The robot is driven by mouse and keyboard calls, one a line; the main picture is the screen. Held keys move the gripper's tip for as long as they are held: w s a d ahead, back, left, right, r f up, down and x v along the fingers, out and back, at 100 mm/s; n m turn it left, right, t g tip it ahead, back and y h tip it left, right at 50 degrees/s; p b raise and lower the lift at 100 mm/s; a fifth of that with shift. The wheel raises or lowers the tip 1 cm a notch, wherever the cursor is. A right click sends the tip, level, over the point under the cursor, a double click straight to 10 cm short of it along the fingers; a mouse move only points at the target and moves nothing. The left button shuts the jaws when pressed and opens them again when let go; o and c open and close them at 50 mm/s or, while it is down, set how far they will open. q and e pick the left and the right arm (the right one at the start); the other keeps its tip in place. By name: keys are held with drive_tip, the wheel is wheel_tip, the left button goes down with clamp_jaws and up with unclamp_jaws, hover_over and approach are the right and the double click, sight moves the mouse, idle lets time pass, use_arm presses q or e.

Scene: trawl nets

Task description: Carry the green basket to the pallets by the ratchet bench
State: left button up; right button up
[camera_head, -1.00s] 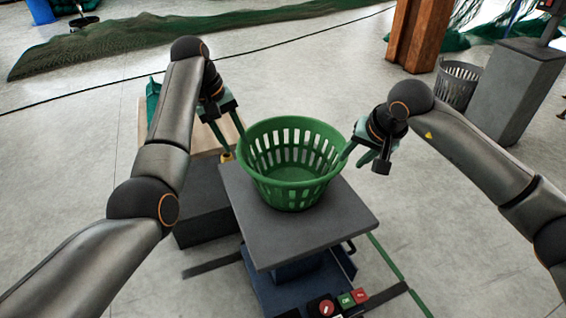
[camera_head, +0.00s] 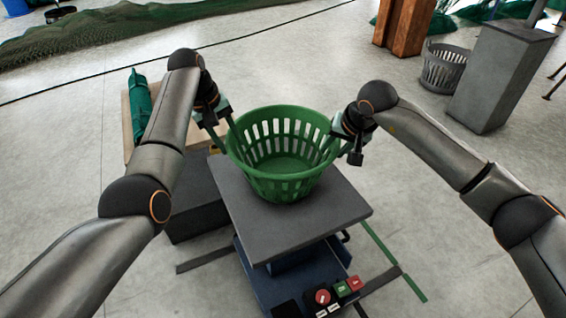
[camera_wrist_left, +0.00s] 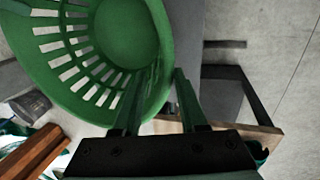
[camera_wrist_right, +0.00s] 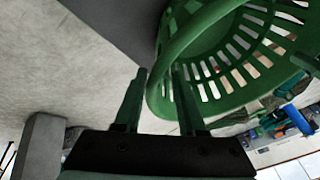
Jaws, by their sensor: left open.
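The green basket (camera_head: 283,187), slotted and round with an open top, stands upright on a grey platform (camera_head: 335,213) in the head view. My left gripper (camera_head: 230,137) is at the basket's left rim. In the left wrist view its fingers (camera_wrist_left: 158,85) are apart, with the rim running between them. My right gripper (camera_head: 337,146) is at the right rim. In the right wrist view its fingers (camera_wrist_right: 160,80) are also apart, one on each side of the rim. The inside of the basket looks empty. No pallets can be made out clearly.
A blue base with buttons (camera_head: 322,297) carries the platform. A grey bin (camera_head: 441,70) and grey pedestal (camera_head: 500,75) stand at the right back. Netting (camera_head: 90,35) covers the far floor. Much of the floor is clear.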

sight(326, 155)
use_arm(q)
drive_tip(key=shift+x, duration=3.3)
use_arm(e)
drive_tip(key=shift+x, duration=3.35)
use_arm(q)
clamp_jaws()
use_arm(e)
clamp_jaws()
use_arm(q)
drive_tip(key=shift+a, duration=0.1)
use_arm(e)
drive_tip(key=shift+w+r, duration=0.1)
drive_tip(key=shift+r, duration=0.05)
